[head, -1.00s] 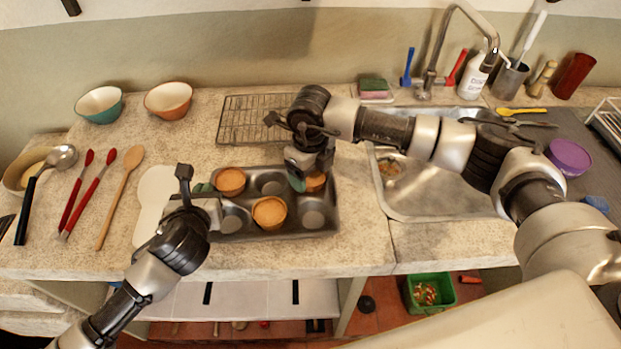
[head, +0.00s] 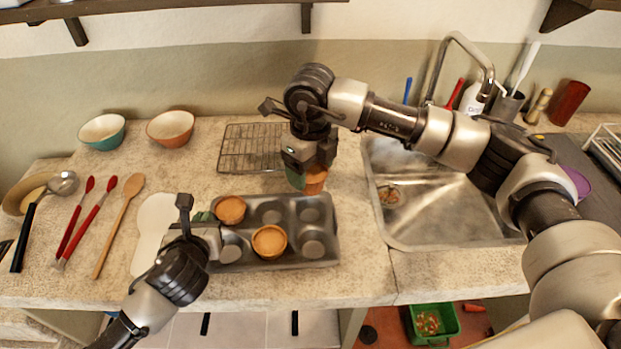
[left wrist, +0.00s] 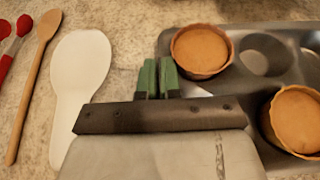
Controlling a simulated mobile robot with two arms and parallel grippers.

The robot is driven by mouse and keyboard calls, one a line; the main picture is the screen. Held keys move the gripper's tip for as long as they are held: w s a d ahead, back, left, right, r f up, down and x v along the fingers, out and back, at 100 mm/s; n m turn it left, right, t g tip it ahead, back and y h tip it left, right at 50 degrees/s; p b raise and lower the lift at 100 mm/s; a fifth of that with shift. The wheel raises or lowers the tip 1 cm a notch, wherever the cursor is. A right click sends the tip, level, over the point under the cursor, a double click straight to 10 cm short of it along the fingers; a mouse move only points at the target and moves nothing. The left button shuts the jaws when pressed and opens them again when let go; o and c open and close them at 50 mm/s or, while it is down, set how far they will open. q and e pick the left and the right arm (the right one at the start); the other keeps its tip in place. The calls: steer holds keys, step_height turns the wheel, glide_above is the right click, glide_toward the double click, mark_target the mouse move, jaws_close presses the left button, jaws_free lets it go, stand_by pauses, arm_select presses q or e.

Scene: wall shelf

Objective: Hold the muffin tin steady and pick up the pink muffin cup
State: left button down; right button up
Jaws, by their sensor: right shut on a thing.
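The grey muffin tin (head: 290,262) sits on the counter with two filled muffin cups in it, one at the back left (head: 230,210) and one at the front middle (head: 269,241). My right gripper (head: 304,178) is shut on a third muffin cup (head: 316,182), orange-brown in this light, above the tin's back edge. The gripper partly hides this cup. My left gripper (head: 205,217) is at the tin's left rim. In the left wrist view its green fingers (left wrist: 157,78) are close together about the rim, beside the back-left cup (left wrist: 202,52).
A wire rack (head: 250,148) lies behind the tin. A white spoon rest (head: 153,225), a wooden spoon (head: 120,225) and red-handled utensils lie to the left. Two bowls (head: 170,128) stand at the back left. The sink (head: 440,200) is to the right, under my right arm.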

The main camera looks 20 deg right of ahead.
arm_select(q)
steer(key=c, duration=1.2)
jaws_free()
steer(key=shift+c, duration=0.2)
steer(key=v, duration=1.2)
